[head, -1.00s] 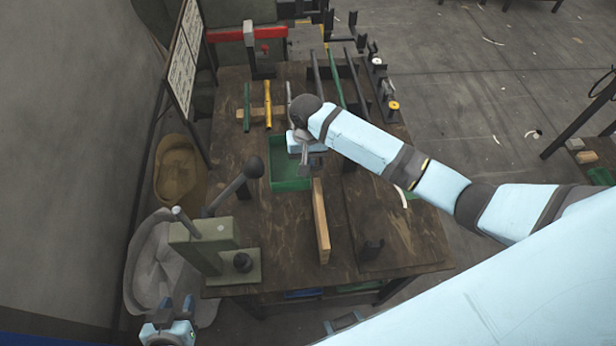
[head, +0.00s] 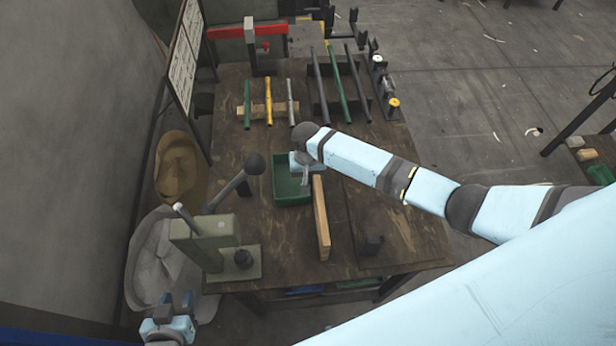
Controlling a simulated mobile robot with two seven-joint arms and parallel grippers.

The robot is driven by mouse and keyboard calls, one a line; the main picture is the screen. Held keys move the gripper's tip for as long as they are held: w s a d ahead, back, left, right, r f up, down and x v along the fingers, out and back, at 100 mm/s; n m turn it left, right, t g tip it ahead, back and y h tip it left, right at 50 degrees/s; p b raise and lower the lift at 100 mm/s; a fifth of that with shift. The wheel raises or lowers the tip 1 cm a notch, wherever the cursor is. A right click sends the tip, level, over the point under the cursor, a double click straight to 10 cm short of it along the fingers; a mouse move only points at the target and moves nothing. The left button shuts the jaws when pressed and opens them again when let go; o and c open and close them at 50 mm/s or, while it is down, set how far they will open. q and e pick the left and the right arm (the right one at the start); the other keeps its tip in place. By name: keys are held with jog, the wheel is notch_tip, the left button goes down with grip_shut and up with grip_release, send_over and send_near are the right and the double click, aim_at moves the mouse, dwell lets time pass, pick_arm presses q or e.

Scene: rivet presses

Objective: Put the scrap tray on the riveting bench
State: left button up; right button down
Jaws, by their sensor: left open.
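The scrap tray (head: 288,197) is a shallow green open box. In the head view it is at the middle of the riveting bench (head: 285,235), a brown, worn wooden top; I cannot tell whether it rests on it or is slightly above. My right gripper (head: 305,182) is at the tray's right rim, fingers pointing down, and appears shut on it. The wrist hides part of the tray's far right corner. My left gripper (head: 167,302) is open and empty at the lower left, off the bench's near left corner.
A wooden bar (head: 321,218) lies just right of the tray. A green-grey lever press (head: 215,250) stands at the near left corner. Coloured rods (head: 268,103) and a rack of dark rods (head: 340,90) lie beyond the tray. A red-armed tool (head: 250,34) stands at the back.

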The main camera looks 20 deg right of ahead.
jog(key=c, duration=1.3)
grip_release()
jog(key=shift+f, duration=0.1)
jog(key=shift+c, duration=0.2)
notch_tip(320, 180, up, 12)
jog(key=w, duration=0.1)
jog(key=shift+w+d, duration=0.15)
jog(key=shift+d, duration=0.05)
